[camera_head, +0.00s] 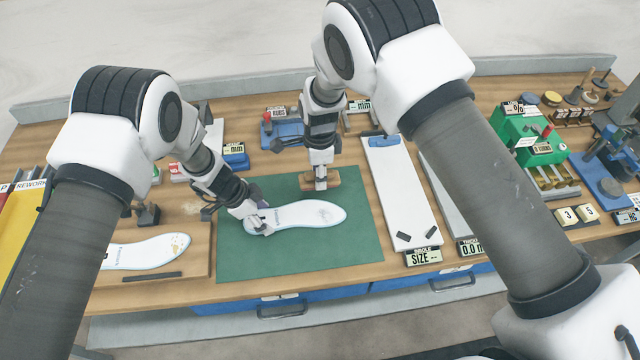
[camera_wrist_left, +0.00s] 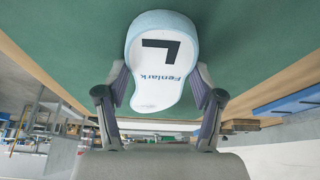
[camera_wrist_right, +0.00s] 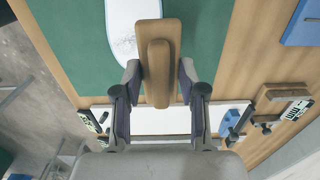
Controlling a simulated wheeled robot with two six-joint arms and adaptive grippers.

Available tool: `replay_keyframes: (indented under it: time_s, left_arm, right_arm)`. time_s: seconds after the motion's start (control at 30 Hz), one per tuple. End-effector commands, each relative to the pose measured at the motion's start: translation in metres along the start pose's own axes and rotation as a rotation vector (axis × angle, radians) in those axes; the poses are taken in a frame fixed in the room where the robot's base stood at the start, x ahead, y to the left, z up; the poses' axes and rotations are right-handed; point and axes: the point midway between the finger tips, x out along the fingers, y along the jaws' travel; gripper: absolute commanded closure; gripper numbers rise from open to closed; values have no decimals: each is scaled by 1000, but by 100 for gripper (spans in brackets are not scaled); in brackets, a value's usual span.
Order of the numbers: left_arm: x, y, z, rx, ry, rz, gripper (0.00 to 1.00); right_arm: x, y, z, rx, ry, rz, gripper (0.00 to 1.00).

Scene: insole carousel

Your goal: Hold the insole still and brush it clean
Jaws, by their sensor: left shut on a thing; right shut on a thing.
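A white insole (camera_head: 300,217) with a pale blue edge lies on the green mat (camera_head: 340,252), its wide end to the right with grey marks on it. My left gripper (camera_head: 262,227) is shut on the insole's narrow left end. In the left wrist view the insole (camera_wrist_left: 160,85) sits between both fingers and shows an "L" and the name Fenlark. My right gripper (camera_head: 321,186) is shut on a wooden brush (camera_head: 328,178), just behind the insole's wide end. In the right wrist view the brush (camera_wrist_right: 158,60) partly covers the insole (camera_wrist_right: 128,30); its underside is hidden.
Another insole (camera_head: 145,252) lies on a board at the left. A white size board (camera_head: 400,195) stands right of the mat. A green device (camera_head: 530,135) and several gauges stand further right. The mat's front is clear.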

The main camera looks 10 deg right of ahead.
Motion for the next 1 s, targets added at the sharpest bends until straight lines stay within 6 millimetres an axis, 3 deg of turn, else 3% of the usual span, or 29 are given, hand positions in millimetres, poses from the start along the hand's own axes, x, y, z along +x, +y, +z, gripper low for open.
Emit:
replay_keyframes:
  time_s: [0.2,0.57,1.0]
  left_arm:
    - [1,0,0,0,0,1,67]
    - [0,0,0,0,0,0,67]
    - [0,0,0,0,0,0,67]
  right_arm:
    - [3,0,1,-24,-11,-17,87]
    - [23,61,-3,6,1,3,87]
    - [49,59,-2,0,2,-3,87]
